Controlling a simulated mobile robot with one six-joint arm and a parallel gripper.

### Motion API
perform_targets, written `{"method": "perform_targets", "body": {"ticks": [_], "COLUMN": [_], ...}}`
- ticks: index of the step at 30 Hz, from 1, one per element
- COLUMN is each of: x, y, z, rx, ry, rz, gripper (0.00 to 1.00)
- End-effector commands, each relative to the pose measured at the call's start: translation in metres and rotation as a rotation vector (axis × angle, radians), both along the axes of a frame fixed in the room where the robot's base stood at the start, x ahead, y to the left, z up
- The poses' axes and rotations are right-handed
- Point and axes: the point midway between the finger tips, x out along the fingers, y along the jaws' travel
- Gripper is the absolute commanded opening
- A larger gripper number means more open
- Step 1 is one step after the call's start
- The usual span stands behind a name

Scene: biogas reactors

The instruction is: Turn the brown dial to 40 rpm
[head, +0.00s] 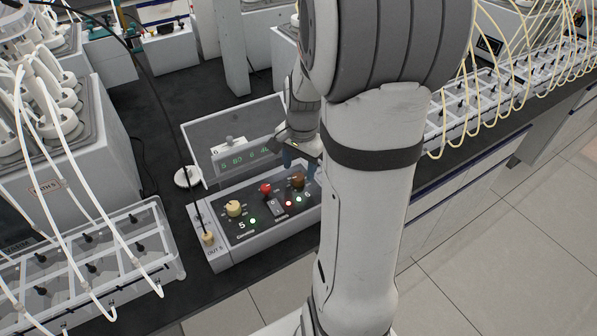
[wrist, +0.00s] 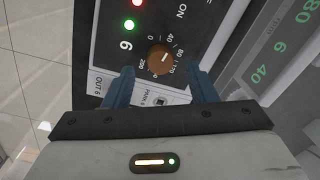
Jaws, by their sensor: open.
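The brown dial (wrist: 160,60) is round and sits on the dark face of the control box, beside a large 6 and a ring of printed numbers. A pale pointer mark shows on it, but I cannot tell exactly which number it meets. My gripper (wrist: 161,78) is open, its two blue fingers on either side of the dial, with gaps visible. In the head view the brown dial (head: 298,180) is at the box's right end, just below my gripper (head: 299,163). My arm hides the box's far right edge.
The control box (head: 262,246) also carries a cream dial (head: 234,208), a red knob (head: 265,188), a switch and lit lamps. A raised clear cover (head: 236,122) and a green-digit display (head: 243,157) stand behind. A tubed rack (head: 95,262) is to the left.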

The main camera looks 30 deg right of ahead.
Motion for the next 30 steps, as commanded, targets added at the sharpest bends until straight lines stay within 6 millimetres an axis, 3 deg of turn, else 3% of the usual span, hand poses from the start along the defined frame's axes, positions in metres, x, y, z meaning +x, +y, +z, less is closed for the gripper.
{"method": "perform_targets", "body": {"ticks": [3, 9, 26, 30], "x": [0.000, -0.002, -0.002, -0.008], "y": [-0.001, -0.001, -0.001, 0.011], "z": [0.022, 0.044, 0.048, 0.056], "rx": [-0.002, 0.000, 0.000, -0.011], "ry": [-0.005, -0.001, 0.000, -0.016], "rz": [0.000, 0.000, 0.001, 0.070], "gripper": [0.52, 0.52, 0.52, 0.52]}}
